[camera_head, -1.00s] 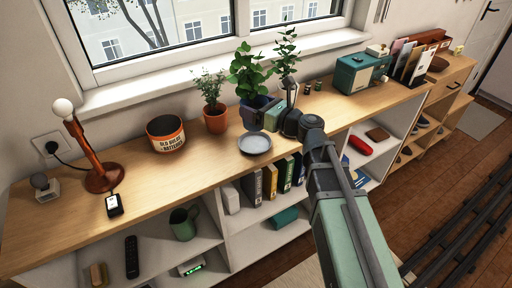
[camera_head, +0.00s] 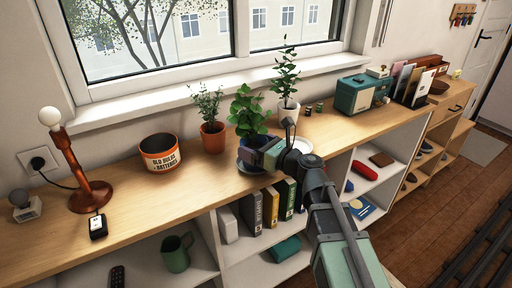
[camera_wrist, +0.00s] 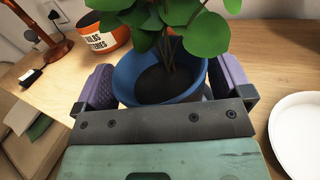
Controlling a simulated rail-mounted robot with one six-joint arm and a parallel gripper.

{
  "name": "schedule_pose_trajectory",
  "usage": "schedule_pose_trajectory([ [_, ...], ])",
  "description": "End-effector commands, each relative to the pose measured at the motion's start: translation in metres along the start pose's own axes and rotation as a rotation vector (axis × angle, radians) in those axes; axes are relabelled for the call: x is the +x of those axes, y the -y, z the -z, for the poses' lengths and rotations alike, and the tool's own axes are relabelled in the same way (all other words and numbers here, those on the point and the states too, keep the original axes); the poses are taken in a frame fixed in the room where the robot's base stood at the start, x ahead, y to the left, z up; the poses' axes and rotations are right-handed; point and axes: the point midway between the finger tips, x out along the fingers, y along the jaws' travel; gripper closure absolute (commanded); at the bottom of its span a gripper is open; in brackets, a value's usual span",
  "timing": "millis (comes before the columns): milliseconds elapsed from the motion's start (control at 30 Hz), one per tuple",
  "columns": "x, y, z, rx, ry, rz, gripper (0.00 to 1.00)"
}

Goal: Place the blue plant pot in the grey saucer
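The blue plant pot (camera_wrist: 130,75), holding a leafy green plant, is upright between the two purple finger pads of my gripper (camera_wrist: 165,85), which is shut on it. In the head view, the blue pot (camera_head: 268,154) and my gripper (camera_head: 262,152) are over the grey saucer (camera_head: 243,166), which shows only as a rim at the left. The pot and gripper hide most of the saucer. I cannot tell whether the pot's base touches it; the base is hidden in both views.
An orange-pot plant (camera_head: 213,138), a white-pot plant (camera_head: 287,110) and a battery tin (camera_head: 160,153) stand close by. A lamp (camera_head: 85,185) is further left.

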Motion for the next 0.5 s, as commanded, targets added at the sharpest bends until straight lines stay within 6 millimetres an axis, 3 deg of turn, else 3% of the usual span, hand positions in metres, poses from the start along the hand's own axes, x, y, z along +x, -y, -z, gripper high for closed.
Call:
schedule_pose_trajectory([
  [300, -0.003, -0.001, -0.005, 0.000, 0.000, 0.001, 0.00],
  [500, -0.048, -0.002, -0.003, 0.000, 0.000, 0.004, 0.00],
])
